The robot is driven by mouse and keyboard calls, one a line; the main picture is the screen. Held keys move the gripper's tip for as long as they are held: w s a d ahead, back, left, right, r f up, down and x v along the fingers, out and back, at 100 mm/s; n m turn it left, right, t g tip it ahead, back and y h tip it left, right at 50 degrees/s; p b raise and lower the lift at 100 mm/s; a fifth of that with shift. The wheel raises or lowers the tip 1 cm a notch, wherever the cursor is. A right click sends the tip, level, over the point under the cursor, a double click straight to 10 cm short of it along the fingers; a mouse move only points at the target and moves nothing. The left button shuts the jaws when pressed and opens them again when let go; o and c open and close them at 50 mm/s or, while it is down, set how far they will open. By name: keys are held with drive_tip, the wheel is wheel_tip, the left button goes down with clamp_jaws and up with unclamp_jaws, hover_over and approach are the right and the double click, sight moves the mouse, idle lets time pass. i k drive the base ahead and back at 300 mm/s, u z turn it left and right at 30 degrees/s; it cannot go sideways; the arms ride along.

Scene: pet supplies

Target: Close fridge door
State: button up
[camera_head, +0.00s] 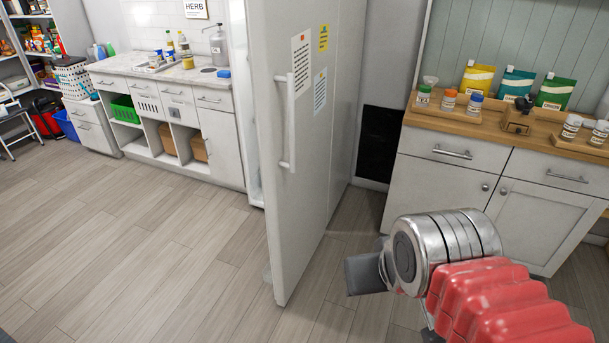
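The white fridge door (304,200) stands open in the middle of the head view, swung out towards me, with its outer face turned to the right. A long vertical handle (290,120) is fixed near its left, free edge. Only a narrow strip of the fridge body (241,75) shows to the left behind the door; the inside is mostly hidden. My red and silver arm reaches in from the lower right. Its dark grey end, my gripper (366,274), is right of the door's lower part and appears apart from it. I cannot make out its fingers.
A wooden-topped cabinet (447,195) with pouches and jars stands at the right. A white counter (187,77) with open shelves runs along the back left. The wooden floor (150,240) at the left is clear. Paper notes (302,65) are on the door.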

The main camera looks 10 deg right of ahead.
sight(291, 43)
drive_tip(key=z, duration=0.1)
drive_tip(key=i, duration=1)
drive_tip(key=u, duration=1.05)
drive_tip(key=i, duration=0.35)
drive_tip(key=u, duration=0.4)
